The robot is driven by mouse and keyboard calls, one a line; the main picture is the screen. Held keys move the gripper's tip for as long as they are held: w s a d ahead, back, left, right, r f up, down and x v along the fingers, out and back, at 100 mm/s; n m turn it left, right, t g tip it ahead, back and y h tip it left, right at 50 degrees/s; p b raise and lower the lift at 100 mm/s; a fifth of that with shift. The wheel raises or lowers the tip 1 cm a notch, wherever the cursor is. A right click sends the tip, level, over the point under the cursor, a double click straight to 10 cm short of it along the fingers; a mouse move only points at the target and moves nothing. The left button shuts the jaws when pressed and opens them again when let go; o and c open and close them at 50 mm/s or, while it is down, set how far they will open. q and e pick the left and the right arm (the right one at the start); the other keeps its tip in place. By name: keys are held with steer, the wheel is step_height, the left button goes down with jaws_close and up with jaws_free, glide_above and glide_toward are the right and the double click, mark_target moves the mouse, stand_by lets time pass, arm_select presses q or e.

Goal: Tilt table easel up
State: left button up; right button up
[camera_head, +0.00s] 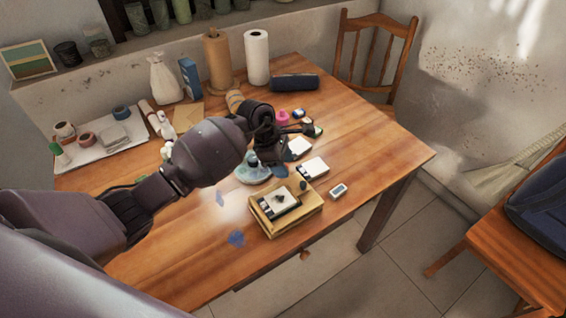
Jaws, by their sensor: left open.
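The table easel (268,224) appears to be the low, light wooden frame lying nearly flat near the table's front edge. A small white-and-dark panel with a dark spot rests on it. My left arm reaches in from the left across the table. My left gripper (294,148) is open above the table, behind the easel in the picture and apart from it. Its dark fingers are small and partly mixed with the items behind them. My right gripper is not in view.
The wooden table (375,150) is clear on its right side. Paper rolls (257,58), a dark roll-shaped case (295,82) and a white tray (98,148) stand farther back.

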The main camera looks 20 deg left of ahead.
arm_select(q)
jaws_close()
steer(key=shift+s+a+r, duration=0.1)
steer(key=shift+r, duration=0.05)
stand_by(0.4)
steer(key=s+a+r+t+h, duration=0.2)
steer(key=s+r+t, duration=0.1)
steer(key=r, duration=0.1)
steer(key=shift+a+r+m+h, duration=0.15)
steer(key=shift+r+m+h, duration=0.15)
steer(key=shift+r+h, duration=0.1)
stand_by(0.6)
steer(key=shift+s+f, duration=0.1)
steer(key=shift+f, duration=0.05)
stand_by(0.3)
